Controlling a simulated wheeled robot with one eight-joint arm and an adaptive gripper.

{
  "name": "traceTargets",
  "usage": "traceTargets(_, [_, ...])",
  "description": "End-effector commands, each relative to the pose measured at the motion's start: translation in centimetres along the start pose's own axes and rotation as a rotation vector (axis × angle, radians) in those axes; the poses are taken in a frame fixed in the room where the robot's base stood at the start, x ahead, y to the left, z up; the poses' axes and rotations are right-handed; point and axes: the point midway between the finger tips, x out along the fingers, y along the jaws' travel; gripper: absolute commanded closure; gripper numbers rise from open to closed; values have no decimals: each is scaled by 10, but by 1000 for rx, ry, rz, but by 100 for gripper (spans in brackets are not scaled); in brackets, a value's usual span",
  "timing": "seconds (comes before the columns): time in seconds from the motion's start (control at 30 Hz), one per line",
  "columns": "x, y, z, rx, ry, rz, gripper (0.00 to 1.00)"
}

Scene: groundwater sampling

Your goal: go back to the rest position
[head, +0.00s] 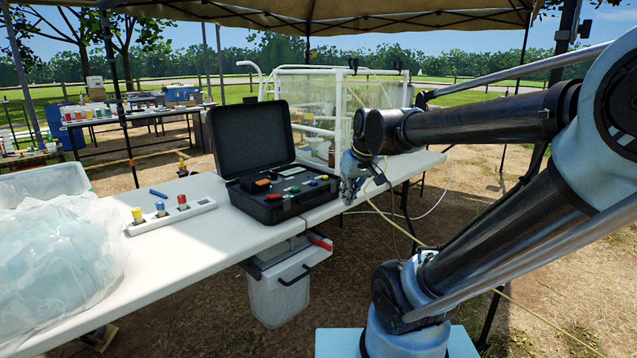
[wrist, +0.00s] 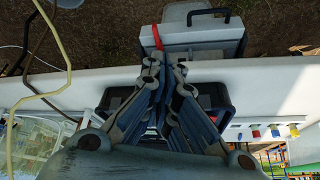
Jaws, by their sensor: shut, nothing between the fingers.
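My gripper (head: 350,192) is at the end of my arm, right beside the open black case (head: 262,165) on the white table (head: 190,262). In the head view it is small and partly hidden by my arm. The wrist view shows my gripper (wrist: 163,68) with its fingers together and nothing held between them. The black case, with its lid up and several coloured items inside, also shows behind the fingers in the wrist view (wrist: 218,92).
A plastic-covered bin (head: 50,245) stands at left. A white cooler (head: 283,292) sits below the table edge. A hose (head: 440,195) loops near my arm.

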Motion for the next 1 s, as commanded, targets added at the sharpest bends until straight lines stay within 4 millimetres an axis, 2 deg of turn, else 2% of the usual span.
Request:
traceTargets(0.03, [4, 10, 26, 38, -24, 18, 100])
traceTargets(0.3, [26, 39, 145, 223, -151, 100, 100])
traceTargets(0.4, [33, 43, 179, 279, -187, 122, 100])
traceTargets(0.5, [38, 45, 202, 318, -212, 138, 100])
traceTargets(0.67, [42, 46, 217, 344, -231, 148, 100])
traceTargets(1.0, [42, 46, 217, 344, -232, 148, 100])
